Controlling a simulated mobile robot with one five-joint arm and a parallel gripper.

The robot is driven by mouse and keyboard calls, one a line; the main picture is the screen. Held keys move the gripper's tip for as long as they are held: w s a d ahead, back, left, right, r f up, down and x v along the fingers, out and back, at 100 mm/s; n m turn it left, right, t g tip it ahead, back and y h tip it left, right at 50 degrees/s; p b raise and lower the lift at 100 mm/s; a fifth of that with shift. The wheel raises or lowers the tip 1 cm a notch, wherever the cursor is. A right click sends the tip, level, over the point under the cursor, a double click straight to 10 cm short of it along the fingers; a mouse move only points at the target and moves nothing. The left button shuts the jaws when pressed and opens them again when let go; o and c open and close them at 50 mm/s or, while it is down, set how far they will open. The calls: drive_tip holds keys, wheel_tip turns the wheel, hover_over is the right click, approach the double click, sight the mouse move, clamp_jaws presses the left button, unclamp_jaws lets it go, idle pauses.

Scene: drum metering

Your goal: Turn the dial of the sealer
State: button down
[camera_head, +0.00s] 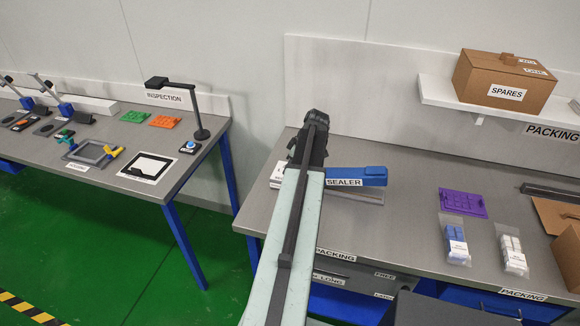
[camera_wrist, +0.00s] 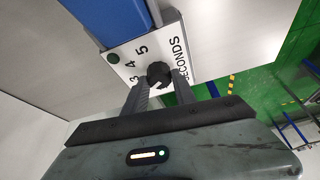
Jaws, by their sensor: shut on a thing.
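The sealer (camera_head: 356,176) is a blue device with a label, on the packing table just right of my arm's end. In the wrist view its blue body (camera_wrist: 113,18) is at the top, beside a white dial plate marked "SECONDS" (camera_wrist: 140,52) with the numbers 3, 4 and 5 readable. The black dial (camera_wrist: 159,73) sits on that plate. My gripper (camera_wrist: 160,84) has one finger on each side of the dial and is shut on it. In the head view my arm's end hides the dial and most of the plate.
The packing table (camera_head: 412,235) holds a purple tray (camera_head: 462,203) and clear bags (camera_head: 455,245) to the right. A spares box (camera_head: 503,82) is on the shelf above. The inspection table (camera_head: 128,205) with a lamp (camera_head: 180,85) stands left, across a gap of green floor.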

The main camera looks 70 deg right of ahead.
drive_tip(key=shift+n+y, duration=0.5)
drive_tip(key=shift+n, duration=0.7)
drive_tip(key=c, duration=1)
unclamp_jaws()
drive_tip(key=shift+r, duration=0.1)
drive_tip(key=p+v, duration=0.7)
drive_tip(key=shift+s+d+r, duration=0.1)
drive_tip(key=shift+s+r, duration=0.1)
drive_tip(key=shift+r, duration=0.1)
